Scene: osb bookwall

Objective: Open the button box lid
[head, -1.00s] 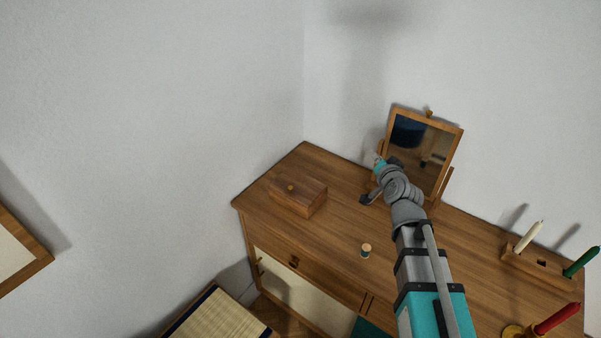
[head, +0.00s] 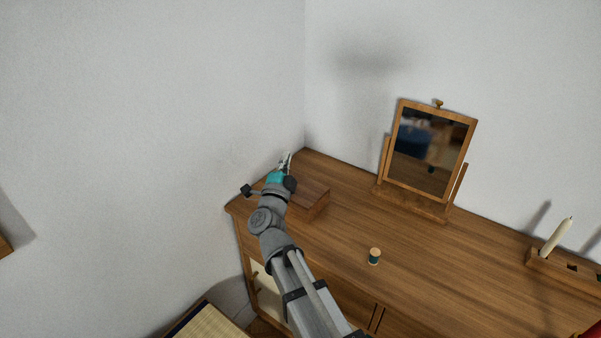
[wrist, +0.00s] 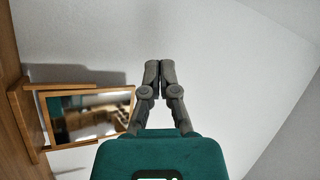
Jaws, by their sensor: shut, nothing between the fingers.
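The button box (head: 314,200) is a brown wooden box near the back left corner of the dresser top. My arm and gripper cover its left part and most of its lid in the head view; what shows of the lid looks closed. The small knob seen earlier on the lid is hidden now. My gripper (head: 287,160) is over the box's far left side in the head view; I cannot tell its height above it. In the wrist view my gripper (wrist: 158,66) has its two fingers together with nothing between them, against the white wall.
A tilting mirror (head: 429,155) stands at the back of the dresser (head: 420,262). A small spool-like item (head: 374,256) stands near the front edge. A candle rack (head: 565,266) with a white candle (head: 556,237) is at the right. Walls close in behind and left.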

